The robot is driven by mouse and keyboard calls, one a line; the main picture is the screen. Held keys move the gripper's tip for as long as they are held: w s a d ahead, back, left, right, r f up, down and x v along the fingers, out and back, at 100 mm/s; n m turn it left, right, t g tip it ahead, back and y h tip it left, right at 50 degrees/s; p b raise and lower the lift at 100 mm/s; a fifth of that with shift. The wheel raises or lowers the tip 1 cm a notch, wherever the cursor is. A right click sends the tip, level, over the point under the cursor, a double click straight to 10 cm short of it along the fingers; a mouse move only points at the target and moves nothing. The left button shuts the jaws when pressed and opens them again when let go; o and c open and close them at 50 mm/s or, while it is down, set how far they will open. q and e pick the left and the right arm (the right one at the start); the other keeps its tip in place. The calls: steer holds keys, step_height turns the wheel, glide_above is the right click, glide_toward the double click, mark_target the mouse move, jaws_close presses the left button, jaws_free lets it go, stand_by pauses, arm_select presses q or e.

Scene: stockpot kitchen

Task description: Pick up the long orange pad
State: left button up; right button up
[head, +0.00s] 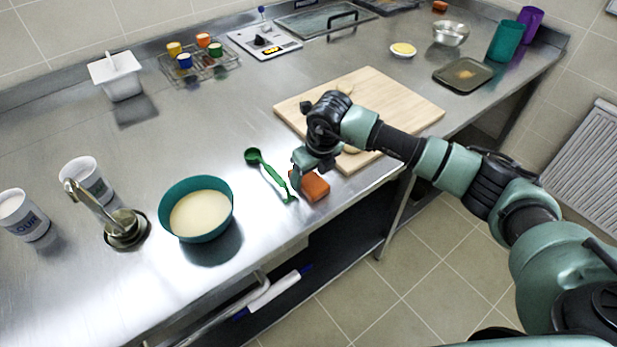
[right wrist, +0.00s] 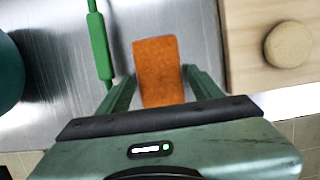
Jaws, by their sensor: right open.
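The long orange pad (head: 314,187) lies on the steel counter near its front edge, between a green spoon and the cutting board. In the right wrist view the pad (right wrist: 159,68) extends up from between the two fingers. My right gripper (head: 297,180) is over the pad, pointing down. In the right wrist view my right gripper (right wrist: 160,90) is open, with one finger on each side of the pad; I see a gap on both sides. Part of the pad is hidden behind the gripper body. My left gripper is not in view.
The green spoon (head: 268,174) lies just left of the pad. A wooden cutting board (head: 400,100) with round pieces is just behind and to the right. A teal bowl of pale liquid (head: 196,236) stands to the left.

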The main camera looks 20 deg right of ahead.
mark_target(310, 178)
steer(key=shift+f, duration=0.15)
steer(key=c, duration=1.2)
steer(key=shift+o, duration=0.2)
step_height(310, 178, up, 20)
steer(key=b, duration=0.4)
